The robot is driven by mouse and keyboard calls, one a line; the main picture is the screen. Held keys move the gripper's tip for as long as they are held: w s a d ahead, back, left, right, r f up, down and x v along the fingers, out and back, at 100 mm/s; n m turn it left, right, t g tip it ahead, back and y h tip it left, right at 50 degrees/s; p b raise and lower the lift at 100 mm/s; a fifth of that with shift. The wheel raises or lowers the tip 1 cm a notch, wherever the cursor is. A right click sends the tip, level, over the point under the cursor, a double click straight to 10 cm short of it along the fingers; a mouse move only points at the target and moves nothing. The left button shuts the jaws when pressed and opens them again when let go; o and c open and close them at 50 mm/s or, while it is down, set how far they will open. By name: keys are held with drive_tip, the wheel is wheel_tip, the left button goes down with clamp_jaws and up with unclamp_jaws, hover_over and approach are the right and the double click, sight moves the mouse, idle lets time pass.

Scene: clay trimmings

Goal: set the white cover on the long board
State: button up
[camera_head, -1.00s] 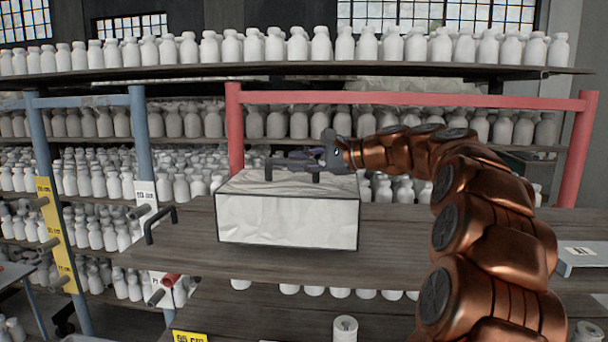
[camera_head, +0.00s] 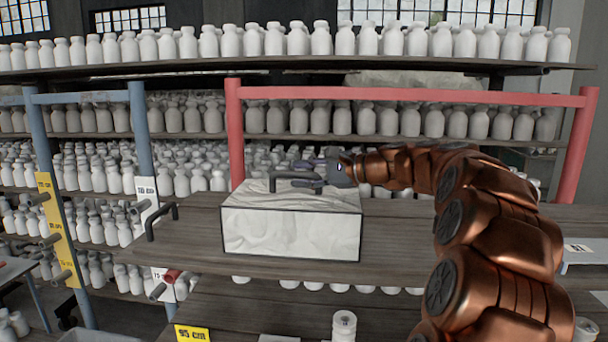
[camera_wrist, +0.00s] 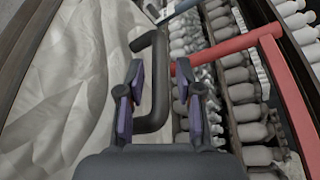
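The white cover (camera_head: 290,232) is a box shape with dark edges and a dark bar handle (camera_head: 283,174) on its crumpled-looking top. It sits level, apparently resting on the long wooden board (camera_head: 400,240); its underside is hidden. In the wrist view, the cover's pale top (camera_wrist: 60,90) fills the left. My gripper (camera_head: 305,173) is at the handle, reaching in from the right. In the wrist view, its two fingers (camera_wrist: 160,100) stand apart on either side of the handle bar, with a gap visible on the right side.
A red frame (camera_head: 235,130) and shelves of white bottles (camera_head: 300,120) are behind. A blue post (camera_head: 140,140) stands at the left. The board right of the cover is mostly clear.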

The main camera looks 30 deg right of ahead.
drive_tip(key=shift+o, duration=0.3)
wheel_tip(320, 180, up, 3)
drive_tip(key=b, duration=0.3)
hover_over(352, 203)
drive_tip(key=shift+d+f, duration=0.1)
drive_tip(key=shift+f, duration=0.1)
drive_tip(key=shift+w, duration=0.1)
